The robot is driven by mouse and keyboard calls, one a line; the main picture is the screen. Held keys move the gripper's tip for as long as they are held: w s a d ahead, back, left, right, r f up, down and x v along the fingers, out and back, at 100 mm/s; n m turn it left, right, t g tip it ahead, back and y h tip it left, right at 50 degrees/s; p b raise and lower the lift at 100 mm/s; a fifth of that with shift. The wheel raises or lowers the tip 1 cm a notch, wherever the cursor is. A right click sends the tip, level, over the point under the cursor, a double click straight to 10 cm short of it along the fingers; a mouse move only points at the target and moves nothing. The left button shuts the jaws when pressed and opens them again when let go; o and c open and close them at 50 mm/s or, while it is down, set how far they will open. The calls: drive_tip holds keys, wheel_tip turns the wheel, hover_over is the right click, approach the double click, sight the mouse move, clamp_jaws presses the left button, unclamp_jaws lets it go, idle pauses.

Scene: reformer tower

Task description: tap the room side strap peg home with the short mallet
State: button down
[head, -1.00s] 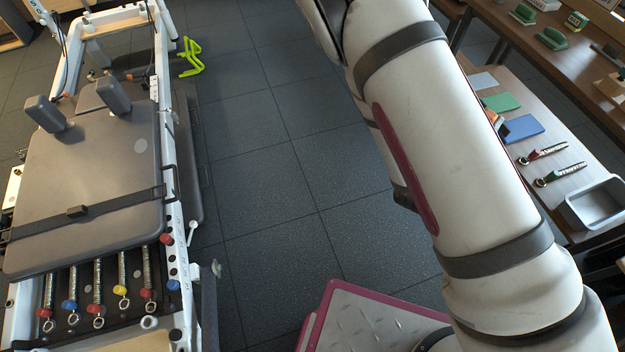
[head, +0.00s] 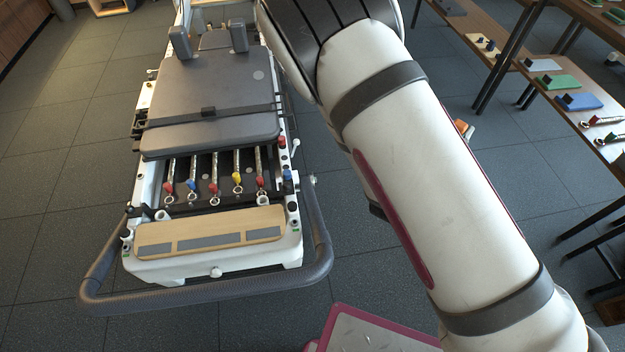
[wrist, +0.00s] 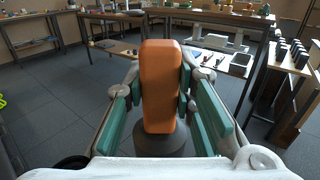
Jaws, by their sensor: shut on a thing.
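The short mallet shows as an orange block-like part (wrist: 160,75) upright in the middle of the wrist view. The green pads of my gripper (wrist: 160,105) press it from both sides. A small orange piece (head: 461,128) shows past my arm in the head view; my gripper is hidden there. The reformer (head: 215,95) stands left of my arm, with a dark strap (head: 235,112) across its carriage. A red knob (head: 282,142) and a blue knob (head: 288,174) sit on its right rail. I cannot tell which part is the strap peg.
A curved grey bar (head: 322,235) surrounds the reformer's near end. Several springs lie before its wooden footplate (head: 210,232). Open floor (head: 350,270) lies between the reformer and my arm. Tables (head: 540,65) with blocks and tools stand at the right.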

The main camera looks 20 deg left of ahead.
drive_tip(key=w+a+f+n+t+y+b, duration=0.1)
drive_tip(key=a+f+y+b, duration=0.1)
drive_tip(key=a+f+b, duration=0.65)
drive_tip(key=w+a+f+n+y+b, duration=0.15)
drive_tip(key=a+f+b, duration=0.35)
drive_tip(key=a, duration=0.7)
drive_tip(key=s+a+f+n+y+b, duration=0.1)
drive_tip(key=s+a+f+b, duration=0.3)
drive_tip(key=a, duration=0.5)
drive_tip(key=s+a+f+n+y+b, duration=0.1)
drive_tip(key=s+a+f+y+b, duration=0.2)
drive_tip(key=s+a+f+b, duration=0.2)
drive_tip(key=shift+a+f+b, duration=0.75)
drive_tip(key=shift+a+f, duration=0.95)
drive_tip(key=shift+a, duration=0.25)
drive_tip(key=shift+n, duration=0.25)
drive_tip(key=shift+s, duration=0.1)
drive_tip(key=shift+f+b, duration=1.05)
drive_tip(key=shift+f, duration=1.25)
